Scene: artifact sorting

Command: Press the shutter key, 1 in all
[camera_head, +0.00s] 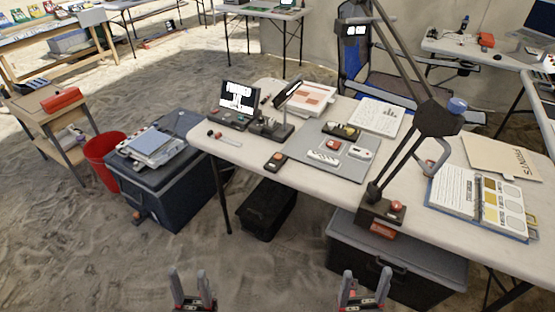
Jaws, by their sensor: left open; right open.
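I cannot tell for certain which item is the shutter key. A red round button (397,206) sits on the dark base (378,212) of a jointed stand at the table's front edge. A small black handset (276,162) with an orange-red key lies at the front left of the table. A dark console (230,119) with small buttons stands below a lit screen (239,96). My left gripper (188,272) and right gripper (367,272) are open and empty, low in the picture, in front of the table and apart from everything on it.
The white table (250,152) also bears a grey mat (320,145) with small artifacts, an open binder (478,200) and papers. The stand's black arm (400,155) rises over the table. Dark bins (395,262) stand underneath. A dark chest (170,185) and red bucket (103,160) are left.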

